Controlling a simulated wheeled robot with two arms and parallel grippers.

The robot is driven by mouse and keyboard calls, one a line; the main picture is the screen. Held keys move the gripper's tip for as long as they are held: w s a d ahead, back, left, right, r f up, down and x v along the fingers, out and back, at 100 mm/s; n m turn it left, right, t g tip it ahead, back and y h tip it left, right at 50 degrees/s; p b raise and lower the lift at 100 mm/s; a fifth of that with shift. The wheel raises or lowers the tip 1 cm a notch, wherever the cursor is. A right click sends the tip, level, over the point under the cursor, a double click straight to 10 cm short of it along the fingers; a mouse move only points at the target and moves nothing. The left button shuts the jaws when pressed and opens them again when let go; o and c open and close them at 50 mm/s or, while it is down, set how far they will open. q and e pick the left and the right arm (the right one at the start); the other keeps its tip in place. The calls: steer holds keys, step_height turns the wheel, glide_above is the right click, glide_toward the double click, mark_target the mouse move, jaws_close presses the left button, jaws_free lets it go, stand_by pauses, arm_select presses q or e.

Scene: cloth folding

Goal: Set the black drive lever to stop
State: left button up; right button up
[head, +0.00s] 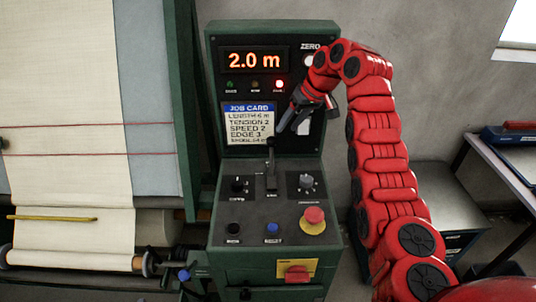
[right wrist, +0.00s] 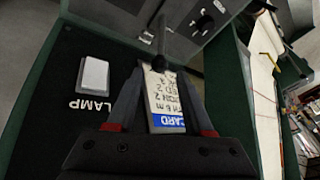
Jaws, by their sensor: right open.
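The black drive lever (head: 270,156) stands up from a slot in the middle of the console's sloped top. In the right wrist view the lever (right wrist: 161,42) shows just beyond the fingertips, roughly in line with the gap between them. My right gripper (head: 290,122) is in front of the upright panel, above and slightly right of the lever. In its wrist view the right gripper (right wrist: 158,72) has its two fingers apart, with nothing held between them. The slot's end labels are too small to read. My left gripper is out of view.
The display (head: 254,60) reads 2.0 m, and a red lamp (head: 279,85) is lit below it. The job card (head: 249,122) is behind the lever. Two knobs flank the lever. A red mushroom button (head: 314,215) and blue button (head: 272,228) are nearer. Cream cloth (head: 75,90) hangs left.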

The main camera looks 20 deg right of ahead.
mark_target(271, 160)
steer(key=p+x, duration=0.5)
steer(key=x, duration=1)
steer(key=shift+a+f, duration=0.1)
steer(key=shift+f, duration=0.15)
jaws_close()
